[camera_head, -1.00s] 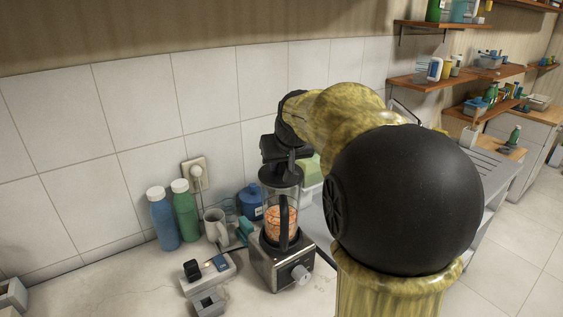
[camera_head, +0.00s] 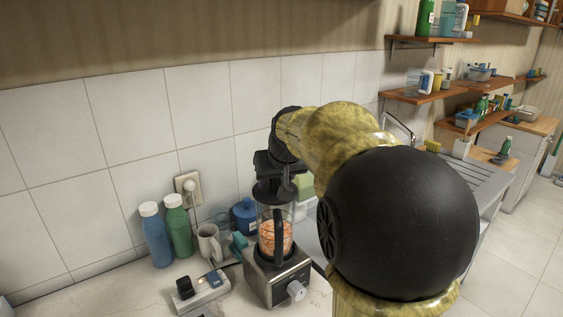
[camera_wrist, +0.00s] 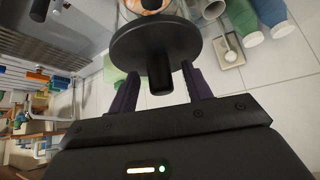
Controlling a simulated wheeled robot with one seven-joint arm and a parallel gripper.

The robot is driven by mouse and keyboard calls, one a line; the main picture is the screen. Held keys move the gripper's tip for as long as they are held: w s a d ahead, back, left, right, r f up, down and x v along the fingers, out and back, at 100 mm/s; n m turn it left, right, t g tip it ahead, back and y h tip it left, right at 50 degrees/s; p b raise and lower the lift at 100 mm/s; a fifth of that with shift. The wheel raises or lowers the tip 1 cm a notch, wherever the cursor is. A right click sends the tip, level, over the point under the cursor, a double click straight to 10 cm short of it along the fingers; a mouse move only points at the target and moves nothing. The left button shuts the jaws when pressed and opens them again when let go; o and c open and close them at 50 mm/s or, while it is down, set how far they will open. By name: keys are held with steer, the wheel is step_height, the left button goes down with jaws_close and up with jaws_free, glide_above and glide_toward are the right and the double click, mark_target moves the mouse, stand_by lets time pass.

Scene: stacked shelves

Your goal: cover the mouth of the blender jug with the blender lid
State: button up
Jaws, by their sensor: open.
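The blender jug (camera_head: 263,226), clear with a black handle and orange pieces inside, stands upright on its grey base (camera_head: 274,279). The blender lid (camera_head: 271,193), a black disc with a knob, is level at the jug's mouth; whether it is fully seated is hard to tell. In the wrist view the lid (camera_wrist: 150,45) hides most of the jug, and its knob points toward my gripper. My gripper (camera_head: 276,178) is just above the lid. In the wrist view my gripper's (camera_wrist: 160,82) fingers are open on either side of the knob, with gaps showing.
Blue (camera_head: 156,236) and green (camera_head: 178,228) bottles, a grey mug (camera_head: 209,243) and a blue pot (camera_head: 245,216) stand left of and behind the blender. A power strip (camera_head: 203,292) lies at its front left. The tiled wall (camera_head: 120,120) is close behind.

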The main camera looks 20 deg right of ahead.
steer(key=v, duration=1.7)
steer(key=shift+b, duration=0.35)
steer(key=shift+w, duration=0.1)
